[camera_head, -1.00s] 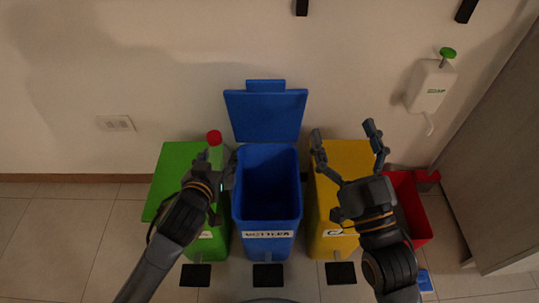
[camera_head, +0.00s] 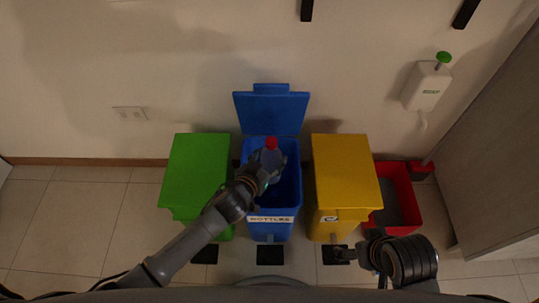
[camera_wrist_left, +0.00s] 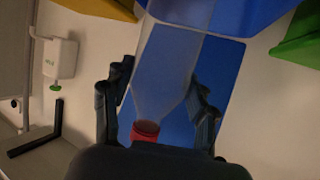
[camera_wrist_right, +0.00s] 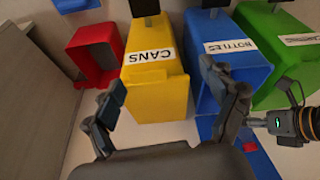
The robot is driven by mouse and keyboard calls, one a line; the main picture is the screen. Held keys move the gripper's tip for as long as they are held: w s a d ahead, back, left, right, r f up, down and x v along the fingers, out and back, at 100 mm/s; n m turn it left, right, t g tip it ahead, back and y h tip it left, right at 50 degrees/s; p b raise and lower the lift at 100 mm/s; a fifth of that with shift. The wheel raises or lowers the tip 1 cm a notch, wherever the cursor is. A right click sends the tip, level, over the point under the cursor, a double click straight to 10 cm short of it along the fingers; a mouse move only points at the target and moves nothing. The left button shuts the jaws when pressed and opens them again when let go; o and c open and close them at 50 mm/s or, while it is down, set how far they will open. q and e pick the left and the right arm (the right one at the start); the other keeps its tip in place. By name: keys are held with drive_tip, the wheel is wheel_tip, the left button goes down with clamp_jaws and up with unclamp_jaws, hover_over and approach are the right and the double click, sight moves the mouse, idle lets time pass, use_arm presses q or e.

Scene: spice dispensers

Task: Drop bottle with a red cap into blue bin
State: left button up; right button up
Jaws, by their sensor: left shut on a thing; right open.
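The blue bin (camera_head: 290,190) stands in the middle with its lid (camera_head: 271,112) raised and a label reading BOTTLES. My left gripper (camera_head: 268,158) is over the bin's opening, shut on the bottle with a red cap (camera_head: 271,143). In the left wrist view the clear bottle (camera_wrist_left: 165,70) lies between the fingers, with its red cap (camera_wrist_left: 145,131) nearest the palm. The bottle's lower part is hidden in the head view. My right gripper (camera_head: 343,254) is open and empty, low in front of the yellow bin; it also shows in the right wrist view (camera_wrist_right: 170,95).
A closed green bin (camera_head: 196,170) stands to the left of the blue bin, and a closed yellow bin (camera_head: 345,175) to its right. A red open bin (camera_head: 402,200) is farther right. A white dispenser (camera_head: 427,85) hangs on the wall.

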sight(266, 169)
use_arm(q)
drive_tip(key=shift+f, duration=0.25)
drive_tip(key=shift+f+b, duration=0.9)
drive_tip(key=shift+b, duration=0.25)
drive_tip(key=shift+f+b, duration=0.4)
drive_tip(key=shift+b, duration=0.05)
use_arm(e)
drive_tip(key=w+a+r+t+y, duration=0.1)
drive_tip(key=w+a+r+t, duration=0.15)
drive_tip(key=w, duration=0.25)
drive_tip(key=w+a+r+t+y, duration=0.1)
drive_tip(key=w+t, duration=0.3)
drive_tip(key=w, duration=0.2)
use_arm(q)
drive_tip(key=shift+f+b, duration=0.6)
drive_tip(key=shift+b, duration=0.1)
drive_tip(key=shift+f+b, duration=0.75)
use_arm(e)
drive_tip(key=w+a+r+t+y, duration=0.1)
drive_tip(key=w+r+t, duration=0.1)
drive_tip(key=r+t, duration=0.2)
drive_tip(key=w+a+r+t+y, duration=0.1)
drive_tip(key=w+a+r+t, duration=0.1)
drive_tip(key=r, duration=0.7)
drive_tip(key=shift+w+a+n+t, duration=0.2)
drive_tip(key=shift+w+n+t, duration=0.2)
drive_tip(key=shift+w+t, duration=0.5)
drive_tip(key=shift+s, duration=0.2)
use_arm(q)
drive_tip(key=o, duration=1.2)
